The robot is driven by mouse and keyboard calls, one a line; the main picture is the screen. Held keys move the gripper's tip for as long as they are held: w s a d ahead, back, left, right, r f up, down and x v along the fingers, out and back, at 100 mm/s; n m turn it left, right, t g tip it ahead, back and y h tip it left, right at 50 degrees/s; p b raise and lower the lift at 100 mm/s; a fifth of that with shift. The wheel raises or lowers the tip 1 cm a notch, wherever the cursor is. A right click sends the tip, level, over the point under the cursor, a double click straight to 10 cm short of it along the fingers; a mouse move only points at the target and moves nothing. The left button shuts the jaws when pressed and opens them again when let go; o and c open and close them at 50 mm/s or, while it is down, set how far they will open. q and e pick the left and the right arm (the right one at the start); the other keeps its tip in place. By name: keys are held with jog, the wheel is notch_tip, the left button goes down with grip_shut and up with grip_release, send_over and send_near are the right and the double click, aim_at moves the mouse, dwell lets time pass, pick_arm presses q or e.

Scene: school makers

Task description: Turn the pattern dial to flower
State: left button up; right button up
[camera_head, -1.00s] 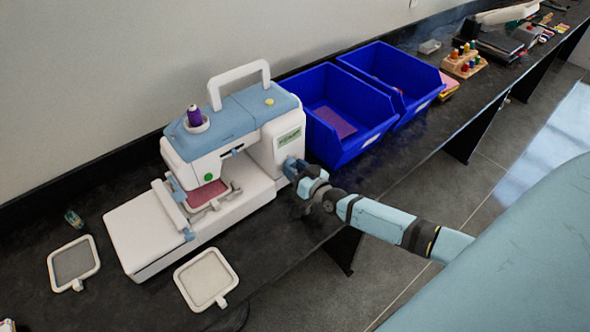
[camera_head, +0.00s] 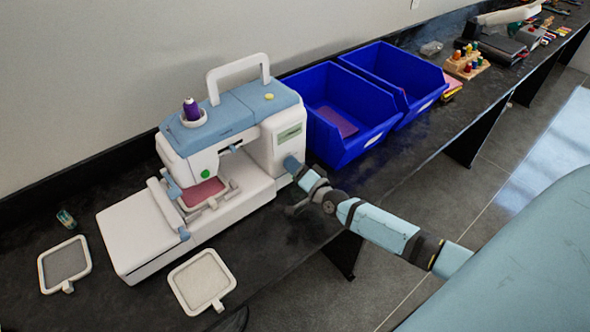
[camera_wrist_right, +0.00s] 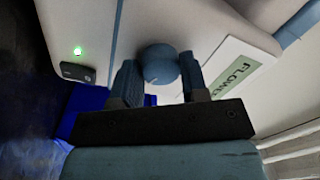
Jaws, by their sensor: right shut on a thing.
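The white and blue embroidery machine (camera_head: 215,145) stands on the dark bench. Its pattern dial (camera_wrist_right: 158,65) is a round blue knob on the machine's side, seen in the right wrist view. My right gripper (camera_wrist_right: 160,76) is shut on the dial, one finger on each side of it. My left gripper is not in view.
Two blue bins (camera_head: 345,118) stand right of the machine, close behind my right gripper. Two flat hoops, one grey (camera_head: 65,263) and one pale (camera_head: 202,282), lie in front. A thread rack (camera_head: 466,62) is farther along the bench. A green light (camera_wrist_right: 78,51) glows near the dial.

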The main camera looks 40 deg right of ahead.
jog(key=shift+m, duration=0.7)
jog(key=o, duration=0.9)
jog(key=s, duration=0.4)
jog(key=s+d+b, duration=0.1)
jog(key=s, duration=0.8)
jog(key=shift+s+d+f+b, duration=0.25)
jog(key=shift+s+f+b, duration=0.05)
jog(key=shift+s+f, duration=0.1)
